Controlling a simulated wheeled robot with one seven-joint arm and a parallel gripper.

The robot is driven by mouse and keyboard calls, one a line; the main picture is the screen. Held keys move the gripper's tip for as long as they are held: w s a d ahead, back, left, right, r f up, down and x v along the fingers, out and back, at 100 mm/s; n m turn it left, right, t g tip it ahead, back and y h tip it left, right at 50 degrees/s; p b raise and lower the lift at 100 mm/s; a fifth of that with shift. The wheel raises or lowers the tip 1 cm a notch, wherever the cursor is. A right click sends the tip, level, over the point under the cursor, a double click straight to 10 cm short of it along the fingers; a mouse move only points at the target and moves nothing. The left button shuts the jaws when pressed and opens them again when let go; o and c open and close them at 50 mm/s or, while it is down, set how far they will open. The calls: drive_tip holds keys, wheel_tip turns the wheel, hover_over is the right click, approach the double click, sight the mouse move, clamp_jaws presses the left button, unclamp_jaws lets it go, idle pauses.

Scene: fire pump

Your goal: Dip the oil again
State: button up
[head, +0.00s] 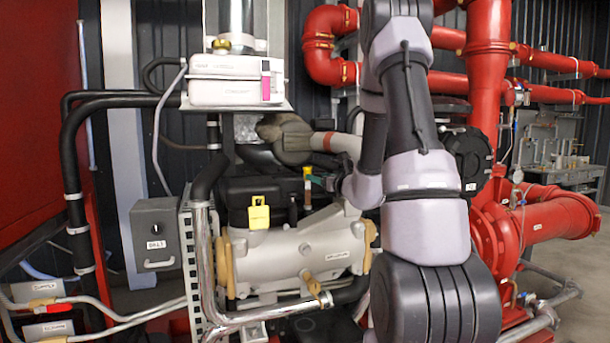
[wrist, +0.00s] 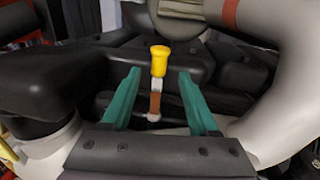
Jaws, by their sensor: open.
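The oil dipstick stands upright on the engine, with a yellow cap (wrist: 158,61) on top and a pale and brown stem (wrist: 155,98) below it. In the head view its yellow top (head: 308,171) shows just left of my gripper (head: 319,181). In the wrist view my gripper (wrist: 158,84) is open, its two green fingers apart. The dipstick shows in the gap between them, with clear space on both sides. I cannot tell how far beyond the fingertips it stands. The stem's lower end is partly hidden.
The pale engine (head: 300,250) carries a yellow tag-like part (head: 259,214). A thick pale pipe (wrist: 285,70) curves close on the right in the wrist view. A grey box (head: 157,235) stands left, and red pipes (head: 490,60) stand right.

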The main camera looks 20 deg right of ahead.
sight(308, 171)
drive_tip(key=w, duration=0.2)
drive_tip(key=w+a, duration=0.1)
drive_tip(key=w, duration=0.4)
drive_tip(key=shift+w+a, duration=0.15)
drive_tip(key=shift+w, duration=0.2)
clamp_jaws()
idle(0.8)
